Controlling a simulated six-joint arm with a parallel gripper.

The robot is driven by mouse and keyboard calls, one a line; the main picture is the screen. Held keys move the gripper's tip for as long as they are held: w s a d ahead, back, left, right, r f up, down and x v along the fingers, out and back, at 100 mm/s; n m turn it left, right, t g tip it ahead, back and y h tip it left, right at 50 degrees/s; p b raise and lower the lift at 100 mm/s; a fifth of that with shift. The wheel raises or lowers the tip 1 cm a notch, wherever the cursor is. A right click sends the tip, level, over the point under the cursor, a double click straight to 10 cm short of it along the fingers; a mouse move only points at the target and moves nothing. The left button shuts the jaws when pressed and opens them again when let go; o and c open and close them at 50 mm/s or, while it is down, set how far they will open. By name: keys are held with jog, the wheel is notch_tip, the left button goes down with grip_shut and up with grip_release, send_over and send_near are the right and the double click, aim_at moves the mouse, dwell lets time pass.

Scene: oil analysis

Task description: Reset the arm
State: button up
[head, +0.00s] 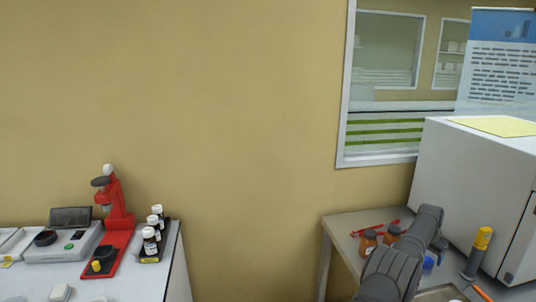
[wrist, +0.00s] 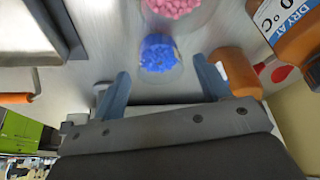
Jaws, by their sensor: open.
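My arm (head: 400,262) reaches over the bench at the right in the head view. My gripper (wrist: 161,70) shows in the wrist view with its two blue-grey fingers apart. It looks open, with nothing clearly held between the fingers. A clear container with blue contents (wrist: 158,52) lies just beyond and between the fingertips; whether they touch it I cannot tell. In the head view my gripper's fingers are not clearly visible.
Brown bottles (head: 369,242) stand left of my arm; one bottle (wrist: 236,72) is close by the right finger. A container with pink contents (wrist: 172,7) is beyond the blue. A large white box-shaped machine (head: 465,175) and a yellow-topped tool (head: 482,240) stand right. The left bench is apart.

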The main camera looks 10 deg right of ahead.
aim_at(428, 258)
jog(key=shift+x, duration=1.65)
jog(key=shift+r, duration=0.15)
jog(key=v, duration=1.2)
jog(key=x, duration=1.2)
jog(key=shift+f, duration=0.2)
notch_tip(428, 258, up, 5)
jog(key=shift+f, duration=0.2)
jog(key=s+d+r, duration=0.1)
jog(key=s+r, duration=0.5)
jog(key=s, duration=0.5)
notch_tip(428, 258, up, 10)
jog(key=w+a+n, duration=0.2)
jog(key=w+a, duration=0.6)
jog(key=w, duration=0.3)
jog(key=shift+r+n+t, duration=0.2)
jog(key=shift+n+t, duration=0.1)
jog(key=shift+t, duration=0.1)
